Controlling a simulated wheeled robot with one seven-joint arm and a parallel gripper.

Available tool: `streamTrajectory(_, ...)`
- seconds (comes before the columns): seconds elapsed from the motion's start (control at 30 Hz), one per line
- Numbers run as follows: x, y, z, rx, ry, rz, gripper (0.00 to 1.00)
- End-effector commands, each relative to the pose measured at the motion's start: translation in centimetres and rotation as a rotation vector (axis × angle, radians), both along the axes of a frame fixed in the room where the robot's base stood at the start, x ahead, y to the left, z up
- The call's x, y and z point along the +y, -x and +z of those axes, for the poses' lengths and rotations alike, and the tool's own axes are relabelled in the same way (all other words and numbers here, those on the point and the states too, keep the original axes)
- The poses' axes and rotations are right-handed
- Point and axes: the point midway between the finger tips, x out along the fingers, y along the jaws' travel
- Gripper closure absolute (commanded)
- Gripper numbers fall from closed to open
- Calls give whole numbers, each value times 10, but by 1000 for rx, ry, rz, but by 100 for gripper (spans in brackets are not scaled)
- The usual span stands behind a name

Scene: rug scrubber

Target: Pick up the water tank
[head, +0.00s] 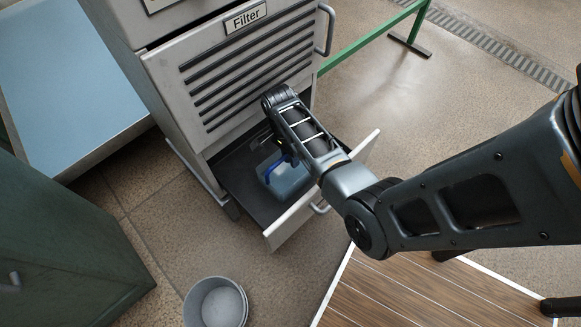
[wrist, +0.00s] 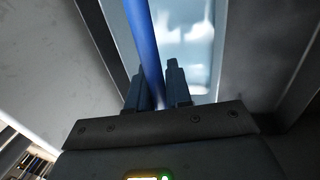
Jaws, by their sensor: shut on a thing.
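The water tank (head: 291,181) is a translucent light-blue box with a blue handle (head: 270,172). It stands in the open bottom drawer (head: 240,190) of the grey cabinet. My arm comes in from the right and hides part of the tank. In the wrist view, my gripper (wrist: 157,88) is shut on the blue handle (wrist: 143,40), which runs up between the two fingers. The pale tank (wrist: 185,50) shows behind and to the right of the fingers. My fingertips are hidden by my arm in the head view.
The drawer front (head: 290,222) stands out from the cabinet, and the "Filter" panel (head: 235,75) is above. A grey bucket (head: 215,303) is on the floor in front. A slatted wooden platform (head: 385,290) lies at lower right. A blue-topped table (head: 60,80) and green cabinet (head: 60,250) are left.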

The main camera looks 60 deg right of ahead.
Motion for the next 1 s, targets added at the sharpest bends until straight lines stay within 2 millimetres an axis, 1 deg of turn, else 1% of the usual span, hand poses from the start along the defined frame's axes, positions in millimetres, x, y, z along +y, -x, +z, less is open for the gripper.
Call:
streamTrajectory(0.77,0,-1,2,-2,1,0,100)
streamTrajectory(0.87,0,-1,5,-3,1,0,100)
streamTrajectory(1.0,0,-1,17,-2,1,0,100)
